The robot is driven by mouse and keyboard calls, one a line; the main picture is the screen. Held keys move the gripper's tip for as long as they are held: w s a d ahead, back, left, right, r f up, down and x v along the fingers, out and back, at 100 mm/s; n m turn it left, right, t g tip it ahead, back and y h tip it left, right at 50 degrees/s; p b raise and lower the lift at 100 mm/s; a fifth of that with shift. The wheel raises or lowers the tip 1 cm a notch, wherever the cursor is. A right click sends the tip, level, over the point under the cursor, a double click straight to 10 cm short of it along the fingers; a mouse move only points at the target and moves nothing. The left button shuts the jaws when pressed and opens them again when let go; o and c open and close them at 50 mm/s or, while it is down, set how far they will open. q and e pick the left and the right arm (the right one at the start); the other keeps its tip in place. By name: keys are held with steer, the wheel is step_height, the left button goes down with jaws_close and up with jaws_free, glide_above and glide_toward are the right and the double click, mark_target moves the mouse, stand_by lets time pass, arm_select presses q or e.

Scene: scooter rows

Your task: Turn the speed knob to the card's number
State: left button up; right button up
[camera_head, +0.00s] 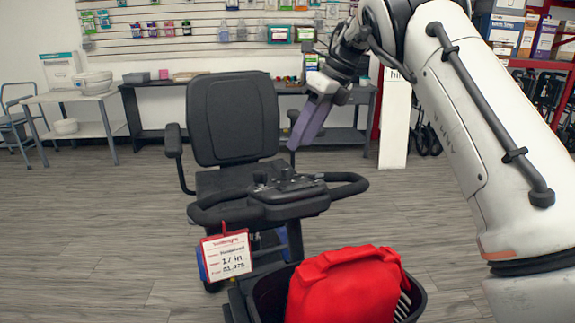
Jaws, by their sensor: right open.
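A black mobility scooter (272,198) stands in front of me, with a looped handlebar around its dark control console. Small dark raised parts (287,174) stand on top of the console; I cannot tell which is the speed knob or read its setting. A white card with a red header (226,257) hangs by a red tie from the left of the handlebar. Its handwriting seems to include "17 in", but the small lines are hard to read. My right gripper (304,136) is open and empty, pointing down above and behind the console, touching nothing I can see. My left gripper is out of view.
A red bag (345,286) sits in the scooter's black front basket (421,297). The black seat (236,118) rises behind the console. Tables (70,97) and a shelf bench line the back wall. Floor on the left is clear.

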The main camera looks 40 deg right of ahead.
mark_target(287, 169)
steer(key=x, duration=0.8)
steer(key=shift+f+b, duration=0.2)
steer(key=shift+b, duration=0.2)
steer(key=c, duration=1)
